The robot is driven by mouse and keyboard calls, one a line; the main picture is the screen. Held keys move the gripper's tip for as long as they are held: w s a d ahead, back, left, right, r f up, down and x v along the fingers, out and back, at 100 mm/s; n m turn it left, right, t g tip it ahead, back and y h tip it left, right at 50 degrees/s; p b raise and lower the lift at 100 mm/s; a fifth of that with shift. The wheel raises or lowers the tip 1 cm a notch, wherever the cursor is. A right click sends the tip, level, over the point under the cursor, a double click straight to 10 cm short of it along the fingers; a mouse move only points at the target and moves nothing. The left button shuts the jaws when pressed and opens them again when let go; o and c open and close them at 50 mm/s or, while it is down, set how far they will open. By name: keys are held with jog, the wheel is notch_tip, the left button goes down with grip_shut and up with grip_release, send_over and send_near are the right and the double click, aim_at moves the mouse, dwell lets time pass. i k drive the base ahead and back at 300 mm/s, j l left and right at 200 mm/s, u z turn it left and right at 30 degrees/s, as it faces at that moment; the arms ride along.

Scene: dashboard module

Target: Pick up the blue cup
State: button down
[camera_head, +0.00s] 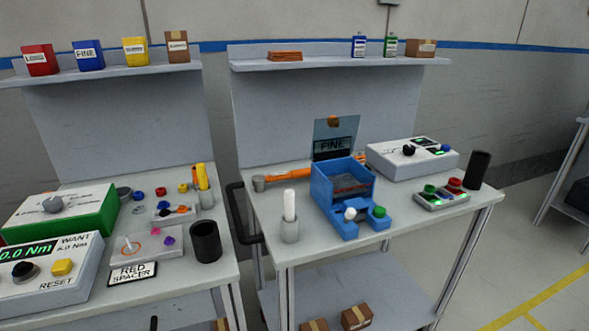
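I see no plain blue cup. The cups I can make out are black or grey: a black cup (205,243), another black cup (478,170) and a grey cup (290,233) holding a white stick. My gripper is not in view.
The left table (200,285) carries a green-sided box (108,215), a torque display box (40,275) and small parts. A hammer (285,174) and a white control box (412,160) sit on the right table. A black handle (243,215) stands in the gap between tables.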

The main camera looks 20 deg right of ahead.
aim_at(90, 54)
jog(key=i+j, duration=0.2)
jog(key=j, duration=0.3)
jog(key=i+j+u, duration=0.15)
jog(key=j, duration=0.4)
jog(key=i+j, duration=0.25)
jog(key=j, duration=0.25)
jog(key=i+j+u, duration=0.15)
jog(key=j, duration=0.35)
jog(key=i+j, duration=0.35)
jog(key=i+j+u, duration=0.1)
jog(key=i+j, duration=0.15)
jog(key=j, duration=0.3)
jog(key=i+j+u, duration=0.1)
jog(key=i+j, duration=0.15)
jog(key=j, duration=0.2)
